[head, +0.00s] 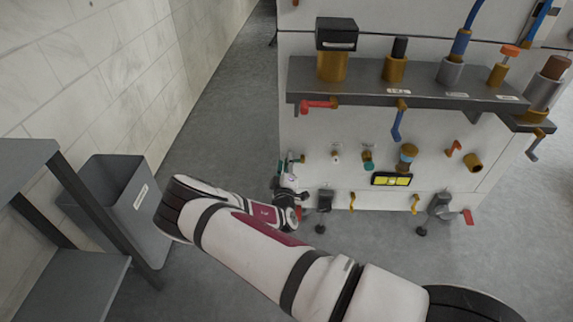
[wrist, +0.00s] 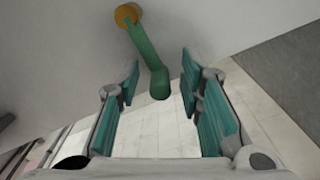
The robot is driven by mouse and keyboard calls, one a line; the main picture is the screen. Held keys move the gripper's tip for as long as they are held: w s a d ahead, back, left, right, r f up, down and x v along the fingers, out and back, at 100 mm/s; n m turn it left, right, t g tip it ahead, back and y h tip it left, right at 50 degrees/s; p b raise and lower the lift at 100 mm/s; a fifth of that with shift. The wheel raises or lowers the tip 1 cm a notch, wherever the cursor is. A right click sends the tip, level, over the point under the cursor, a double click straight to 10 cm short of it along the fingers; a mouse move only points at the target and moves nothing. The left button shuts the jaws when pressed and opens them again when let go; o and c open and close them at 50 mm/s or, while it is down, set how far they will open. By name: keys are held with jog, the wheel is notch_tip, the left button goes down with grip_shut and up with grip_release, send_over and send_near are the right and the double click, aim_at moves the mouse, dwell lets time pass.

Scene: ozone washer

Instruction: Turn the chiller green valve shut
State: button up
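The green valve shows in the wrist view as a green lever (wrist: 144,48) on a round brass pivot (wrist: 128,14) against the pale panel. The lever slants down and right, and its rounded end lies between my fingertips. My gripper (wrist: 159,78) is open, with teal pads on both sides of the lever end. A gap shows on each side, so it is not clamped. In the head view my gripper (head: 285,182) is at the left edge of the white machine, small and partly hidden by my wrist. The valve there is too small to make out clearly.
The white machine (head: 330,190) carries a dark shelf (head: 430,92) with brass and grey fittings. A red lever (head: 318,104), a blue lever (head: 397,125) and a teal knob (head: 368,163) are nearby. A grey bin (head: 115,195) stands left.

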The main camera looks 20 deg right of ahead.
aim_at(303, 145)
grip_shut()
notch_tip(303, 145, up, 2)
jog(key=m+p, duration=0.1)
jog(key=m, duration=0.3)
jog(key=shift+s+d, duration=0.1)
jog(key=shift+d, duration=0.05)
jog(key=m, duration=0.1)
jog(key=r+m, duration=0.1)
jog(key=m+p, duration=0.1)
jog(key=shift+s+d+r+m, duration=0.1)
jog(key=shift+d+r+m, duration=0.15)
jog(key=shift+d+m, duration=0.15)
jog(key=m, duration=0.1)
jog(key=d+r+m, duration=0.1)
jog(key=m, duration=0.2)
jog(key=shift+s+d+r+m+p, duration=0.15)
jog(key=shift+s+d+m+p, duration=0.15)
jog(key=shift+d, duration=0.05)
jog(key=m, duration=0.1)
jog(key=d+m, duration=0.1)
jog(key=shift+s+r+m, duration=0.15)
jog(key=shift+r+m, duration=0.05)
jog(key=shift+m, duration=0.1)
jog(key=shift+s+d+m, duration=0.15)
jog(key=shift+d+m, duration=0.15)
jog(key=shift+m, duration=0.45)
jog(key=shift+s+d+m, duration=0.1)
jog(key=shift+d+m, duration=0.2)
jog(key=shift+m, duration=0.45)
